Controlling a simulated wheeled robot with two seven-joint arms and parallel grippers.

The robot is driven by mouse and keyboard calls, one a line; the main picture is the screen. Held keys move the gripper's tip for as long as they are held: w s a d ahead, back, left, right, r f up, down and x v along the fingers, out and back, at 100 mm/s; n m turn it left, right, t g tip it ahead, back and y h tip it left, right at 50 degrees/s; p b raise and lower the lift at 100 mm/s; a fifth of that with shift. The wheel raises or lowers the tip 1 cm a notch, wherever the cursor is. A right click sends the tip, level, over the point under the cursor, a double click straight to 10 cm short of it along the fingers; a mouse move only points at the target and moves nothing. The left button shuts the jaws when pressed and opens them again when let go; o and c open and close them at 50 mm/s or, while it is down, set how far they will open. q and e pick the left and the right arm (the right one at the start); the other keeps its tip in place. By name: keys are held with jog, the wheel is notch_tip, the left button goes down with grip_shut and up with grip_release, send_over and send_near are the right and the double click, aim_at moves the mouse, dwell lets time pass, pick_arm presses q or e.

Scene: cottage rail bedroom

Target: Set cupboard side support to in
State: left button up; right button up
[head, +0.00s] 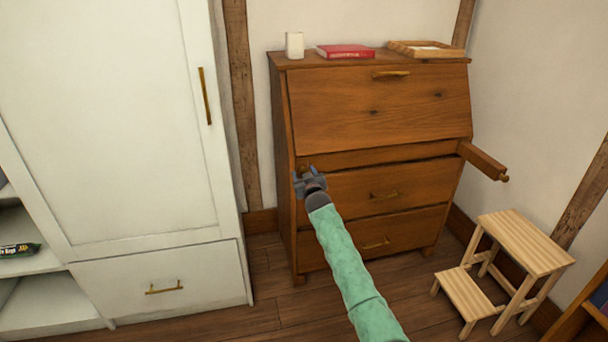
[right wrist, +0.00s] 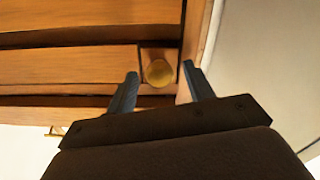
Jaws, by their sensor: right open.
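A wooden bureau cupboard (head: 400,105) stands against the back wall with its slanted front closed. Its right side support (head: 482,160) sticks well out past the front and ends in a small knob. At the left, my right gripper (head: 309,178) is in front of the other side support's end, mostly covering it. In the right wrist view, that support's round knob (right wrist: 159,73) lies between the open fingertips of my right gripper (right wrist: 160,78), with a gap to the fingers. How far this left support stands out is hard to tell. My left gripper is not in view.
A white wardrobe (head: 110,130) stands left of the bureau. A wooden step stool (head: 525,243) stands on the floor at the right, below the extended support. A white cup (head: 294,45), a red book (head: 345,51) and a wooden tray (head: 456,53) rest on the bureau top.

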jog(key=v, duration=0.7)
jog(key=shift+s, duration=0.2)
